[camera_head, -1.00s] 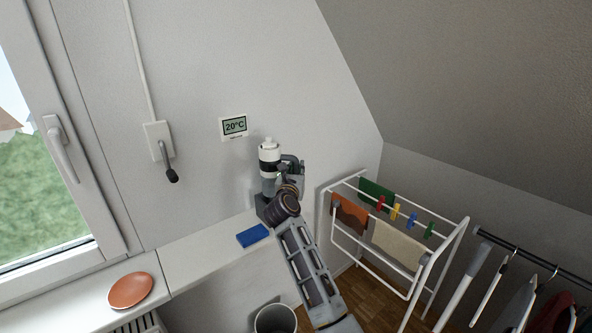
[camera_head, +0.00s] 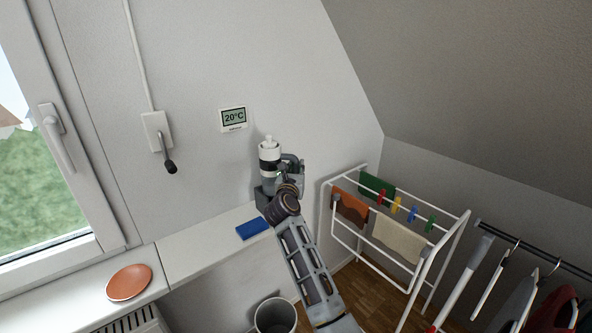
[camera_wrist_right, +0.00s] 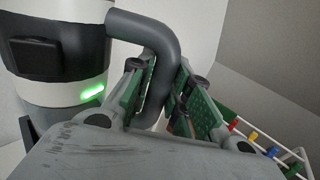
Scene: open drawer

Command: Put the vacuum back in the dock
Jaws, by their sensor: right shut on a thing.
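The vacuum (camera_head: 269,158) is a white and black upright cylinder with a grey curved handle, near the wall at the back of the white ledge. My right gripper (camera_wrist_right: 157,95) is shut on the grey handle (camera_wrist_right: 148,33), with green pads on both sides of it. In the wrist view the vacuum's body (camera_wrist_right: 60,92) stands at the left with a lit green light. The grey dock (camera_head: 262,196) shows at the vacuum's foot, partly hidden by my right wrist. I cannot tell whether the vacuum is fully seated. My left gripper is not in view.
A blue sponge (camera_head: 252,228) lies on the ledge (camera_head: 205,248) left of my right arm. An orange plate (camera_head: 129,282) lies on the windowsill. A bin (camera_head: 275,317) stands below. A drying rack (camera_head: 335,225) with cloths and pegs stands close on the right.

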